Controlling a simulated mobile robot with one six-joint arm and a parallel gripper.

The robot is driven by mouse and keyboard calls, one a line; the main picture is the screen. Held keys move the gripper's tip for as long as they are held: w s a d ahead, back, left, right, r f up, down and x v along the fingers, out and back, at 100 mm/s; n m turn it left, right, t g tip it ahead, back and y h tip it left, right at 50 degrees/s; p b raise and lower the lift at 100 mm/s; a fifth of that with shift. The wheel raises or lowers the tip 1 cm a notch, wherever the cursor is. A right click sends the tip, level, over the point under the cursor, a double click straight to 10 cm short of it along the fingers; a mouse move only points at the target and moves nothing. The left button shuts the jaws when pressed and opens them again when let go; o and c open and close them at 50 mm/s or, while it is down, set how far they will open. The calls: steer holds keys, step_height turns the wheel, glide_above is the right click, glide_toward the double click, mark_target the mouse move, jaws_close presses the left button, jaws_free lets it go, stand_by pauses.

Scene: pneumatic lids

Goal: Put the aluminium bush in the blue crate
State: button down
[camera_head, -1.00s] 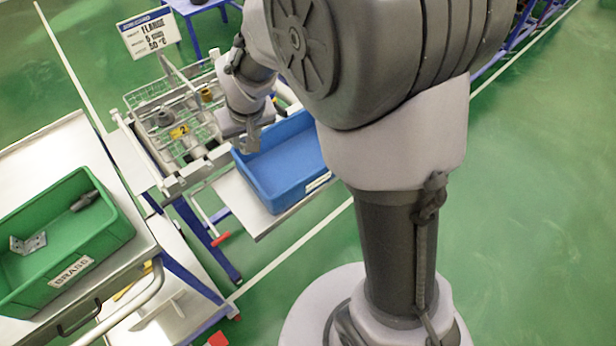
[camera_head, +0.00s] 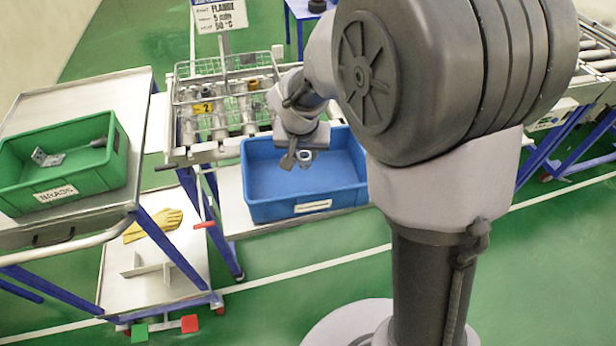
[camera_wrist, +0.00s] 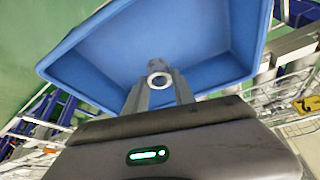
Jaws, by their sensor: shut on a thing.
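My gripper (camera_head: 296,159) is above the blue crate (camera_head: 275,207) and shut on a small grey metal ring-shaped part, the aluminium bush (camera_head: 304,156). In the wrist view the bush (camera_wrist: 158,80) sits between the fingertips (camera_wrist: 158,88), with its round bore facing the camera. Behind it the blue crate (camera_wrist: 100,62) shows an empty floor. The bush looks apart from the crate floor; its exact height cannot be told. The crate's right end is partly hidden behind my arm in the head view.
A wire basket (camera_head: 180,88) with several metal parts stands behind the crate. A green crate (camera_head: 110,170) with a bracket and a dark part sits on the left trolley (camera_head: 60,110). A sign (camera_head: 220,16) stands at the back. Yellow gloves (camera_head: 153,226) lie on a lower shelf.

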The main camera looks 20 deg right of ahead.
step_height(320, 180, down, 8)
steer(key=b, duration=0.2)
steer(key=shift+r+b, duration=0.25)
steer(key=shift+b, duration=0.1)
steer(key=shift+r, duration=0.1)
steer(key=c, duration=1.5)
jaws_free()
steer(key=shift+f, duration=0.2)
steer(key=o, duration=0.5)
steer(key=shift+r, duration=0.1)
steer(key=shift+c, duration=0.2)
